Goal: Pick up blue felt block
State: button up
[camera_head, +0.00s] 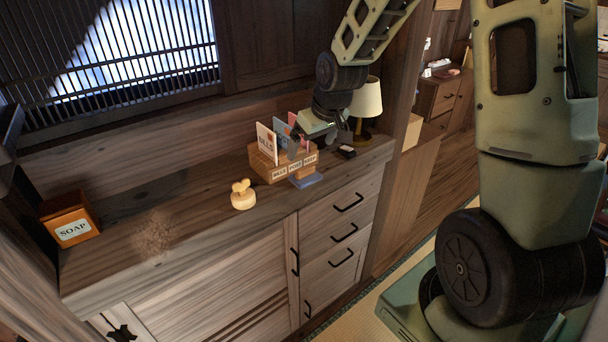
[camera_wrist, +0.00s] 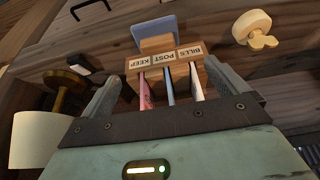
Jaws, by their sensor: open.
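The blue felt block (camera_head: 306,181) is a flat blue-grey piece on the cabinet top, right at the front of the wooden letter holder. In the wrist view the block (camera_wrist: 160,32) shows at the top, beyond the holder. My gripper (camera_head: 300,139) is over the back right part of the holder. In the wrist view my gripper (camera_wrist: 164,72) has its two fingers wide apart and nothing held, with the holder and its cards showing between them. The block is apart from the fingers.
The letter holder (camera_head: 268,172), labelled bills, post and keep, holds upright cards. A lamp (camera_head: 367,98) and a small dark item (camera_head: 347,152) stand to its right. A cream knobbed object (camera_head: 243,197) and a soap box (camera_head: 71,221) are left.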

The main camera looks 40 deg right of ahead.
aim_at(305, 167)
jog(key=x, duration=0.5)
jog(key=shift+s+p+x, duration=0.1)
jog(key=shift+p+x, duration=0.45)
jog(key=shift+x, duration=0.75)
jog(key=shift+s+p+x, duration=0.15)
jog(key=shift+p+x, duration=0.4)
jog(key=shift+x, duration=0.75)
jog(key=shift+d+f, duration=0.1)
jog(key=shift+d, duration=0.05)
jog(key=c, duration=1.1)
